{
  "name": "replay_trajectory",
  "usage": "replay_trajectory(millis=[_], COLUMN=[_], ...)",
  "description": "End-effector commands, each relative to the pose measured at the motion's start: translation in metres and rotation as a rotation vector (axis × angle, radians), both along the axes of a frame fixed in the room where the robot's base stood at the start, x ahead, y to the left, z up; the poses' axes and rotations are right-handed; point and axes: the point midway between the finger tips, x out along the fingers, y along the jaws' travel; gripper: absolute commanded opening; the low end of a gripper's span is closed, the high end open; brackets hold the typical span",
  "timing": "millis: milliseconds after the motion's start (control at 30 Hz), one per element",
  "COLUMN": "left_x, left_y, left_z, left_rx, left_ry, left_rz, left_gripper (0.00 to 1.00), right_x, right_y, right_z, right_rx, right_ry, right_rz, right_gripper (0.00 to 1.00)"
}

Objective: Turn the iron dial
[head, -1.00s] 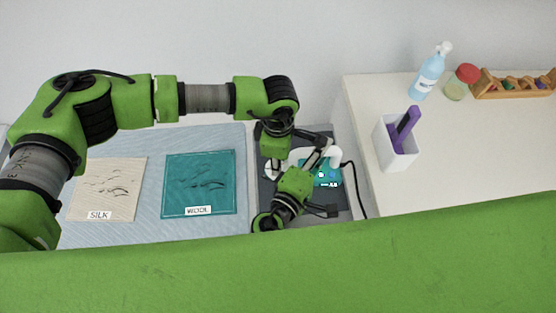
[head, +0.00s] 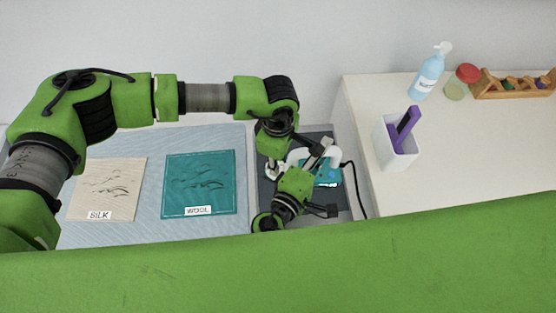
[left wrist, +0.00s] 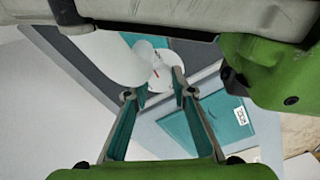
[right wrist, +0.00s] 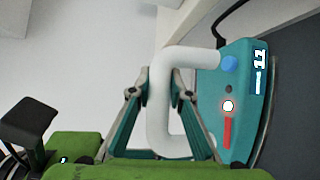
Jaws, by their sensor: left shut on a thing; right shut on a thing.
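The iron (head: 327,180) is teal with a white handle (head: 334,154) and sits on the dark pad at the board's right end. Its teal panel (right wrist: 237,95) shows a lit readout, a blue button and a glowing red-and-white marker. My right gripper (head: 318,176) is shut on the white handle, which runs between its fingers in the right wrist view (right wrist: 160,95). My left gripper (head: 273,168) is shut on the round white dial (left wrist: 166,78) with a red mark, seen between its fingertips in the left wrist view (left wrist: 157,92). My wrists partly hide the iron in the head view.
The wool cloth (head: 200,180) and silk cloth (head: 108,188) lie flat on the blue board (head: 152,165) to the left. A white counter (head: 450,160) at right holds a spray bottle (head: 427,78), jar (head: 457,86), wooden rack (head: 515,85) and white holder (head: 396,152). A black cord (head: 357,190) trails beside the iron.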

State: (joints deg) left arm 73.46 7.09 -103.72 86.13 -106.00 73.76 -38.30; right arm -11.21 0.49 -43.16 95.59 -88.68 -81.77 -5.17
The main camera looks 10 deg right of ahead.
Motion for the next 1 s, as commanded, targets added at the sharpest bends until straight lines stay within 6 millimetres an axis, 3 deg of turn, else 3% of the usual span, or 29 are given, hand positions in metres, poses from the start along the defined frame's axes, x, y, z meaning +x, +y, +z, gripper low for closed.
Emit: replay_trajectory(millis=[33,100,533,1000], left_x=[-0.001,-0.001,0.001,0.001], left_y=[-0.001,-0.001,0.0,0.0], left_z=[0.001,0.001,0.009,0.099], left_rx=[-0.002,-0.002,-0.001,-0.002], left_ry=[0.001,0.001,-0.001,-0.003], left_rz=[-0.001,0.0,0.001,0.0], left_gripper=[0.28,0.4,0.4,0.4], right_x=[0.0,0.0,-0.001,-0.001], right_y=[-0.001,-0.001,0.0,0.0], right_z=[-0.002,-0.002,-0.001,-0.002], right_rx=[-0.001,-0.001,0.0,0.0], right_ry=[0.004,0.004,0.004,0.004], right_rz=[-0.001,-0.001,-0.001,-0.001], right_gripper=[0.0,0.0,0.0,0.0])
